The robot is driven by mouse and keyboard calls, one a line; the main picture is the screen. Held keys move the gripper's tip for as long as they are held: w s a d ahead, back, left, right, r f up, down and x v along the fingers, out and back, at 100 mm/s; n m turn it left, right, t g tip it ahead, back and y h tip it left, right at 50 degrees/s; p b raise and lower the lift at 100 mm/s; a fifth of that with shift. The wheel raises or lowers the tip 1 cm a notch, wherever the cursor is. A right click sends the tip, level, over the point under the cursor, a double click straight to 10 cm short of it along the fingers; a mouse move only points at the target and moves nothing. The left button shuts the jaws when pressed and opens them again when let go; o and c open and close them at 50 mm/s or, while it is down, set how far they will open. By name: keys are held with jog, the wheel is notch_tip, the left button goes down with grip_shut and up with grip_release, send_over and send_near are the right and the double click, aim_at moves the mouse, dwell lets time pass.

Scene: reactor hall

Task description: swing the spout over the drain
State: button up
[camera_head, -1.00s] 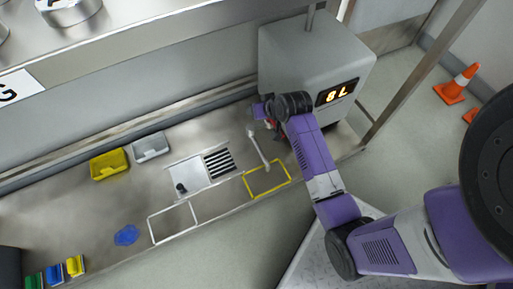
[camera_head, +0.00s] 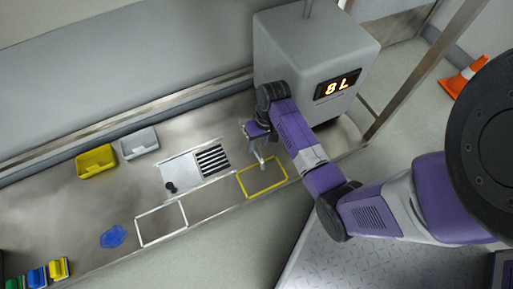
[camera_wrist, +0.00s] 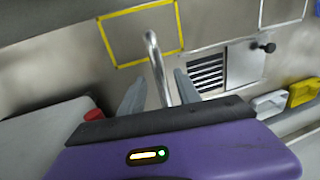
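The spout (camera_wrist: 160,72) is a thin bent metal tube. In the wrist view it stands between the two open fingers of my gripper (camera_wrist: 160,92), with a gap visible on each side. In the head view my gripper (camera_head: 256,130) covers much of the spout (camera_head: 262,160), whose visible end is at the yellow outlined rectangle (camera_head: 242,182). The drain (camera_head: 212,158) is a dark slotted grille left of the spout. It also shows in the wrist view (camera_wrist: 207,72), just right of the fingers.
A grey box with a lit display (camera_head: 337,84) stands close behind my gripper. A plate with a black knob (camera_head: 180,174) adjoins the drain. Yellow (camera_head: 95,162) and grey bins (camera_head: 139,144) stand at the back. A red knob (camera_wrist: 93,115) shows in the wrist view.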

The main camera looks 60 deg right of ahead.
jog(key=shift+w+a+f, duration=0.1)
jog(key=shift+f, duration=0.65)
grip_shut()
dwell(0.9)
